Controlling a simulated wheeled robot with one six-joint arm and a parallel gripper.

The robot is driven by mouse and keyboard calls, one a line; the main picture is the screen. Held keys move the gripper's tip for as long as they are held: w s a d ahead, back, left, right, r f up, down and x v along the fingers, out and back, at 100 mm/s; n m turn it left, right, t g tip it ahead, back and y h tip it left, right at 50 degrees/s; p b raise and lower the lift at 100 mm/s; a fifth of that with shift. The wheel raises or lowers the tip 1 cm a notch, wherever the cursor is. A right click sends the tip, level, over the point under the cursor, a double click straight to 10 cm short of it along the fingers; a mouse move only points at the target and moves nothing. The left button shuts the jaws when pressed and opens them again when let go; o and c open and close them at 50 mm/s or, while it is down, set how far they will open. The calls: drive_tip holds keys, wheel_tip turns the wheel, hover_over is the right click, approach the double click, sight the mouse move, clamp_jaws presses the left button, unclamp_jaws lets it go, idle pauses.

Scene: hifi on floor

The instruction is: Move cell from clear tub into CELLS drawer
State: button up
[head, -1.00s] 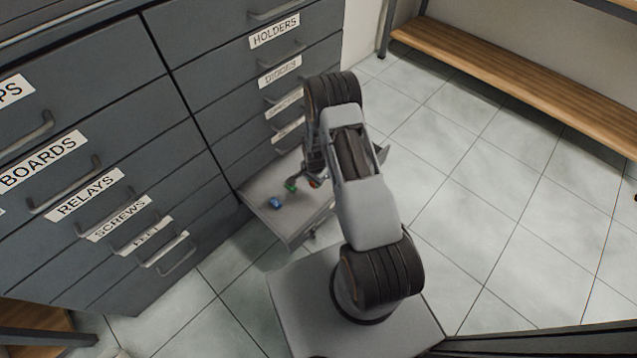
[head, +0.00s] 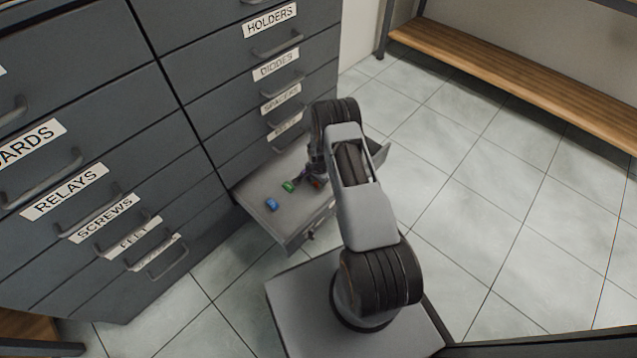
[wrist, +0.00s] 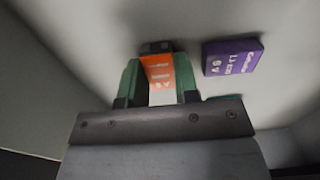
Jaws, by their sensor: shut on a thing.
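An orange, white and black cell (wrist: 160,75) sits between the green fingers of my gripper (wrist: 160,88) in the wrist view; the gripper is shut on it. A purple cell (wrist: 232,56) lies just right of it on the pale drawer floor. In the head view, the open bottom drawer (head: 262,192) of the right column holds a blue cell (head: 271,204) and a green cell (head: 289,186). My gripper (head: 313,181) is in or just over this drawer, mostly hidden behind my arm. The drawer's label cannot be seen. No clear tub is in view.
The dark cabinet (head: 140,130) fills the left, with shut drawers above the open one. The drawer's front wall (head: 305,232) stands close to my base. Tiled floor (head: 480,220) is free to the right, up to a wooden bench (head: 520,75).

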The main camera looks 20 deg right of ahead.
drive_tip(key=shift+f, duration=0.15)
drive_tip(key=o, duration=0.9)
